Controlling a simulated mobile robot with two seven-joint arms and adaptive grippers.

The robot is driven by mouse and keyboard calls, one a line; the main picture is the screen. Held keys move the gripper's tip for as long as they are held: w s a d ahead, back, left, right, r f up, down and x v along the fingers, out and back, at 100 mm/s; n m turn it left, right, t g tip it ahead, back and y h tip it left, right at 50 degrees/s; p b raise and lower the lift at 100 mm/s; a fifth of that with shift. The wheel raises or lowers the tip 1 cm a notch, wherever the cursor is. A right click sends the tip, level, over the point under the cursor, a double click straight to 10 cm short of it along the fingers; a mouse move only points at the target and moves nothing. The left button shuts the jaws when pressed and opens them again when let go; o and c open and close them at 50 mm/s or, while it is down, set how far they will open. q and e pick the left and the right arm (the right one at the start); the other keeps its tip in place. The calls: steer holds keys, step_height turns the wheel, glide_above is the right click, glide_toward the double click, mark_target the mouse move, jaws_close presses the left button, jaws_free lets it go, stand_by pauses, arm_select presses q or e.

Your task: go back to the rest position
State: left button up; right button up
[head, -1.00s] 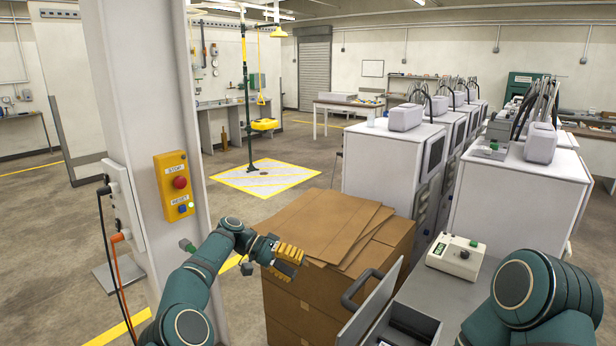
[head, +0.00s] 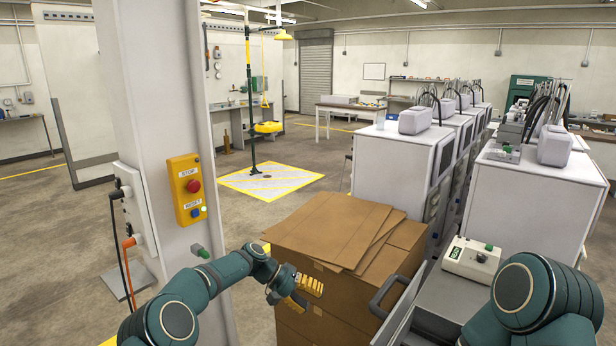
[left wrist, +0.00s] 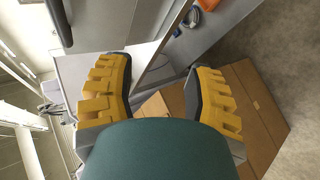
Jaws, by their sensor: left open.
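My left arm comes in from the lower left of the head view. Its gripper (head: 300,292), with yellow ridged fingers, is by the left front side of the stacked cardboard boxes (head: 345,232); whether it touches them I cannot tell. In the left wrist view the two yellow fingers are spread apart with nothing between them (left wrist: 158,72). Brown cardboard (left wrist: 262,105) lies beyond them. My right arm (head: 535,295) shows only as a teal, folded part at the lower right, and its gripper is out of view.
A white column with a yellow stop/reset box (head: 187,189) stands close on the left, with cables. A grey cart (head: 450,300) carrying a small control box (head: 472,259) is right of the cartons. White machines (head: 397,165) stand behind. Open floor lies left of the column.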

arm_select(q)
steer(key=s+a+f+n+t+y, duration=0.1)
steer(key=s+f+y, duration=0.1)
steer(key=s+f, duration=0.55)
steer(key=s+a+f+n+t+y, duration=0.1)
steer(key=s+a+f+n+y, duration=0.1)
steer(key=s+f, duration=0.5)
steer(key=s+a+f+y, duration=0.1)
steer(key=s+a, duration=0.1)
steer(key=s, duration=0.4)
steer(key=s+a+f+t+y+b, duration=0.1)
steer(key=s+a, duration=0.2)
steer(key=s, duration=0.4)
steer(key=s+a+f+n+y, duration=0.1)
steer(key=s+a+f, duration=0.1)
steer(key=s, duration=0.5)
steer(key=shift+s+a+t, duration=0.2)
steer(key=shift+a+t, duration=0.2)
steer(key=shift+a, duration=0.05)
steer(key=shift+w, duration=0.1)
steer(key=shift+c, duration=0.5)
